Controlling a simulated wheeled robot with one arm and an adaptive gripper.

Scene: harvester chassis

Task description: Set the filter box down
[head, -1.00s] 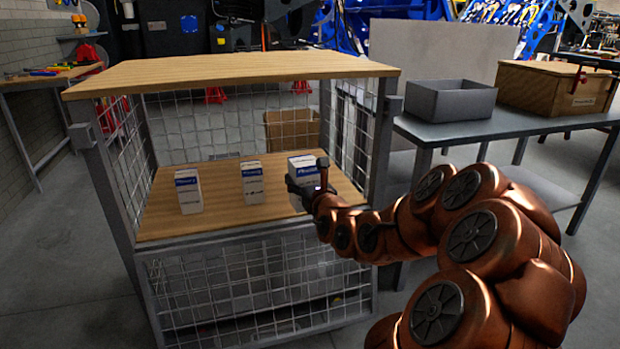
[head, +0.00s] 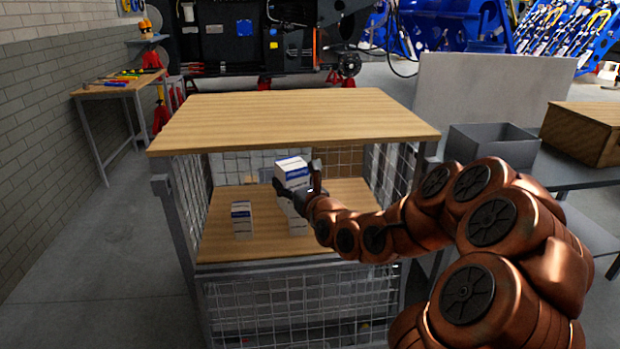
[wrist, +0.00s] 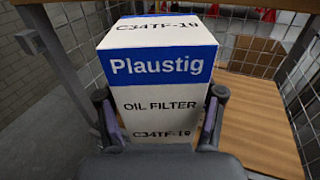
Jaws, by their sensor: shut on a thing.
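My gripper (head: 297,184) is shut on a white and blue filter box (head: 291,165) and holds it upright inside the wire cage trolley (head: 300,257). In the wrist view the held box (wrist: 160,70) reads "Plaustig OIL FILTER", with a gripper finger on each side. A third box (head: 242,219) stands upright on the wooden shelf to the left.
The trolley's wooden top (head: 295,115) lies above the shelf, with mesh walls at the sides. Bare shelf (head: 220,240) shows around the left box. A grey bin (head: 492,147) and a wooden crate (head: 585,133) are on a table at the right.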

